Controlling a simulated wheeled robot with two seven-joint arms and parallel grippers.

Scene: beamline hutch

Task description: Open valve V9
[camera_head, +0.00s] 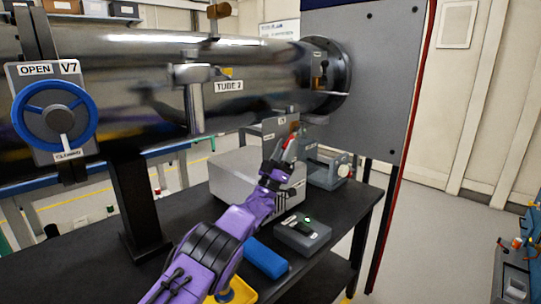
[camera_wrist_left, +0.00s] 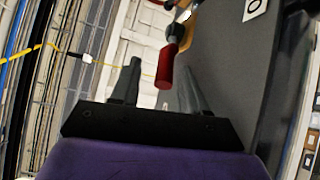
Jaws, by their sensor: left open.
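A small grey panel (camera_head: 270,130) stands below the big tube, with a label too small to read, so I cannot confirm that it is V9. A red handle (camera_head: 289,147) is beside it. My left gripper (camera_head: 280,163), on the purple arm, is close to this handle. In the left wrist view the red handle (camera_wrist_left: 167,66) hangs between and beyond the fingertips of my open left gripper (camera_wrist_left: 158,85). I cannot tell whether the fingers touch it. The grey panel (camera_wrist_left: 225,70) fills the right side there, with a partly cut-off white label. My right gripper is out of view.
A blue handwheel (camera_head: 54,116) labelled V7 is at the left on the tube (camera_head: 130,90). The black table (camera_head: 95,270) carries a grey box (camera_head: 235,180), a grey device (camera_head: 302,234) and a blue block (camera_head: 266,258).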

